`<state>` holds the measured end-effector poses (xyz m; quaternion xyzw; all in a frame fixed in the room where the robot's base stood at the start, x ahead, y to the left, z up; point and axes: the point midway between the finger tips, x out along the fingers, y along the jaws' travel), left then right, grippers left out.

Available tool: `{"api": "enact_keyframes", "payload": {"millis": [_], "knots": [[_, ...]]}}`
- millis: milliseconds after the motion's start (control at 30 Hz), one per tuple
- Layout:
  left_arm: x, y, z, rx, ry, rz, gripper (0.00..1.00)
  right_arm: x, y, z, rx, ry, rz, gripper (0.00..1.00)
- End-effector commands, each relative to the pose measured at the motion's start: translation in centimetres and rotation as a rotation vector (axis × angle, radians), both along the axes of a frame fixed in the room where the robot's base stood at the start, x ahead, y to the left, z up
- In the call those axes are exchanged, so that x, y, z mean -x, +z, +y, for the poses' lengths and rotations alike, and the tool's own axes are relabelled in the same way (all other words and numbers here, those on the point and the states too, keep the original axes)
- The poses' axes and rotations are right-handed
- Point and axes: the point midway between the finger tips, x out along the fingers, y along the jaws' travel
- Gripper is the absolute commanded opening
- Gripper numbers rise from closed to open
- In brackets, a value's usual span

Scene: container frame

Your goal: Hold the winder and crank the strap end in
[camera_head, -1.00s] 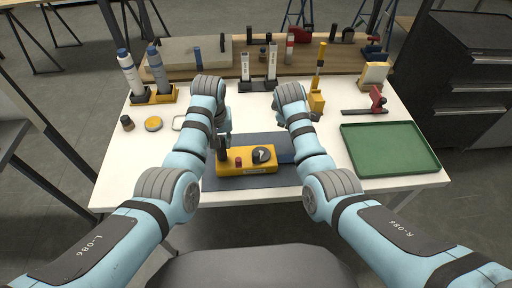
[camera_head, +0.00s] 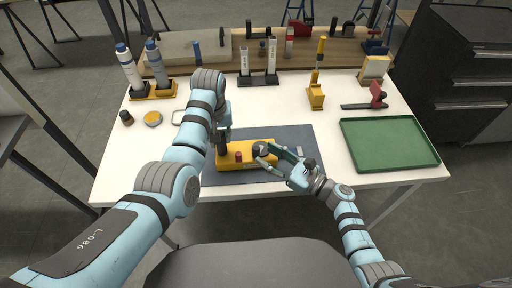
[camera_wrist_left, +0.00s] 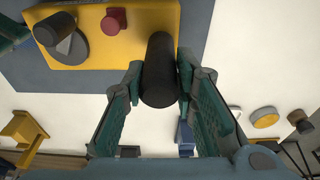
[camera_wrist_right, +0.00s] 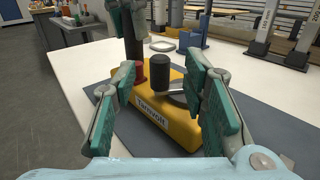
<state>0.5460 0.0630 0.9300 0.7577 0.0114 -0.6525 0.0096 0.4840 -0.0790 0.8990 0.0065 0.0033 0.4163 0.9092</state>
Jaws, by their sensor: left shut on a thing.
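The yellow winder (camera_head: 232,159) lies on the dark mat, with a black upright post, a red knob (camera_wrist_right: 138,70) and a black crank knob (camera_wrist_right: 161,72) on a grey disc. My left gripper (camera_wrist_left: 160,68) is shut on the black post (camera_wrist_left: 157,85) at the winder's left end. My right gripper (camera_head: 264,156) is open at the winder's right end. In the right wrist view its fingers stand apart on either side of the crank knob, and I see no grip on it. I cannot make out the strap end for certain; a small pale piece (camera_head: 299,150) lies right of the winder.
The dark mat (camera_head: 300,135) lies on the white table. Bottles in a yellow stand (camera_head: 153,92) are at the back left. The table's middle behind the mat is fairly clear.

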Motion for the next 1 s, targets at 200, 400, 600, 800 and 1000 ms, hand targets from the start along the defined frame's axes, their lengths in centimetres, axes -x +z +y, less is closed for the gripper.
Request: {"api": "enact_keyframes", "payload": {"millis": [200,400,600,800,1000], "knots": [[-0.1,0.1,0.0,0.000,0.000,-0.002,0.00,-2.9,0.1,3.2,-0.002,-0.002,0.001,0.40],[0.0,0.1,0.0,0.000,0.000,-0.001,0.00,-3.3,0.0,3.8,-0.001,-0.001,0.001,0.40],[0.0,0.1,0.0,0.000,0.000,-0.001,0.00,-3.3,0.0,3.8,-0.001,-0.002,0.001,0.27],[0.0,0.1,0.0,0.000,0.000,-0.001,0.00,-3.3,0.0,3.8,-0.001,-0.002,0.002,0.00],[0.0,0.0,0.0,0.000,0.000,-0.001,0.00,-3.4,0.0,4.3,-0.004,-0.091,0.004,0.00]]}}
